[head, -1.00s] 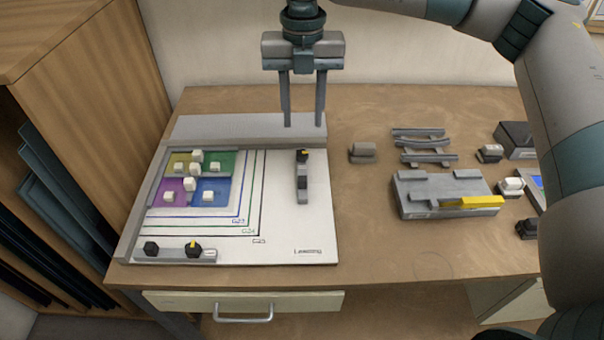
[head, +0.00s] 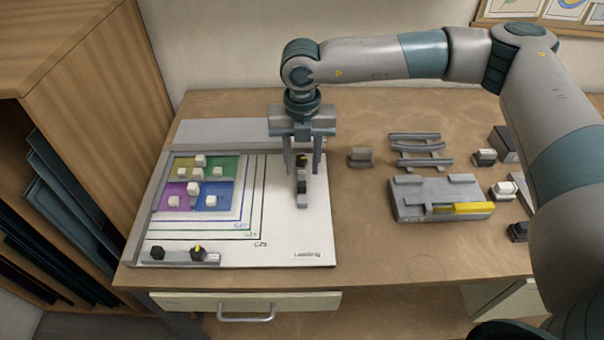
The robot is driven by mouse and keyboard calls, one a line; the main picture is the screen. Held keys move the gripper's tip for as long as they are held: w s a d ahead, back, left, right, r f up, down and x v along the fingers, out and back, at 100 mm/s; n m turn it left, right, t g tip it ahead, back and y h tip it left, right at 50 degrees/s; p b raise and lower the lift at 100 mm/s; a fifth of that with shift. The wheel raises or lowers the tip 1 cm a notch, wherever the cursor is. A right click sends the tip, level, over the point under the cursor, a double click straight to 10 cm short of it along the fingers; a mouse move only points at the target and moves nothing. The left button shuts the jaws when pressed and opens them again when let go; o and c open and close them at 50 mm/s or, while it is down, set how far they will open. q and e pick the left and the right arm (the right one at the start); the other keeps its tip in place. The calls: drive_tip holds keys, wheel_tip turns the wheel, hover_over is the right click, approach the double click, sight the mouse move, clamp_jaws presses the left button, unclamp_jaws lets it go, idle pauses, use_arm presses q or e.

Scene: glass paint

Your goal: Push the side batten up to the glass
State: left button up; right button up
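The side batten (head: 302,198) is a short grey bar with dark knobs, lying lengthwise on the right part of the white board (head: 318,235). The glass is a set of coloured panes, yellow, green, purple and blue (head: 226,189), at the board's upper left, with small white blocks on it. A wide gap of bare board with printed lines separates batten and glass. My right gripper (head: 302,172) points down over the batten's far end, its fingers apart on either side of it. I cannot tell whether they touch it. My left gripper is not in view.
A front batten (head: 180,258) with dark knobs lies at the board's near left edge. A grey block (head: 361,157), a rack of strips (head: 416,150) and a grey box with a yellow bar (head: 460,209) stand to the right. A wooden cabinet (head: 80,60) borders the left.

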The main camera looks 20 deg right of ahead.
sight(302, 183)
drive_tip(key=shift+f+p, duration=0.85)
drive_tip(key=shift+f, duration=2.15)
drive_tip(key=shift+c, duration=0.6)
clamp_jaws()
